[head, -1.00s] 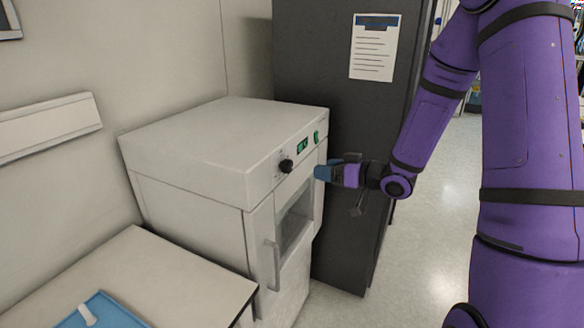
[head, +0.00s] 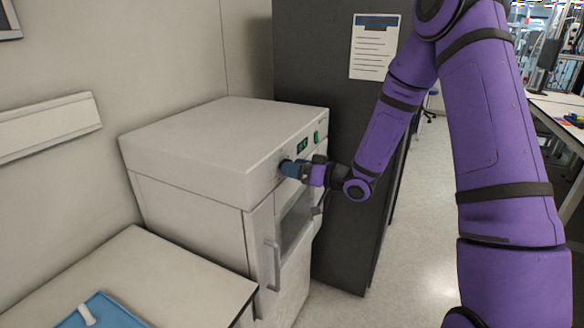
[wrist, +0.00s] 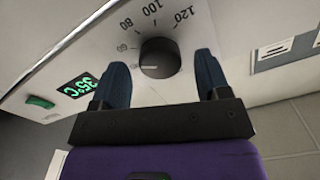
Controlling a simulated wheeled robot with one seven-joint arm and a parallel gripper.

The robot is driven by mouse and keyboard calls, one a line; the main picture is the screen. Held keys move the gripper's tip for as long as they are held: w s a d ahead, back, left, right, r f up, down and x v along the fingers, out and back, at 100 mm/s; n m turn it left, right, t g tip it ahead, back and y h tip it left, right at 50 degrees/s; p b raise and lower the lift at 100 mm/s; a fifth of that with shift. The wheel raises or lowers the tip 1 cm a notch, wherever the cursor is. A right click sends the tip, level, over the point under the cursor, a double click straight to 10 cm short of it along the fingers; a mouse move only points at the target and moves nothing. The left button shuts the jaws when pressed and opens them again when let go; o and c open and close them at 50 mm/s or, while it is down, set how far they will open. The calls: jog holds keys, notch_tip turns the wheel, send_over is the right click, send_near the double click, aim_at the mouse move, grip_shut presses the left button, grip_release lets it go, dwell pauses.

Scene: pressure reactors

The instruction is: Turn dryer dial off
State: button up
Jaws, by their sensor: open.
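The dryer (head: 225,150) is a white box with a front panel, standing left of centre in the head view. Its black dial (wrist: 159,58) shows in the wrist view, ringed by numbers such as 80, 100 and 120. My gripper (head: 287,168) is at the panel in the head view and hides the dial there. In the wrist view my gripper (wrist: 161,78) is open, with one blue finger on each side of the dial. I cannot tell whether either finger touches it. The green display (wrist: 77,86) reads 35°C, beside a green switch (wrist: 40,102).
A dark grey cabinet (head: 335,115) with a posted sheet stands right behind the dryer. The dryer's door handle (head: 272,264) sticks out below the panel. A counter (head: 165,275) with a blue item is at the front left. Open floor (head: 420,230) lies to the right.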

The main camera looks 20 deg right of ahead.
jog(key=shift+w+a, duration=0.4)
jog(key=shift+a, duration=0.05)
jog(key=c, duration=0.9)
jog(key=shift+n, duration=0.4)
jog(key=n, duration=2.3)
jog(key=shift+s+f, duration=0.15)
jog(key=shift+f, duration=0.05)
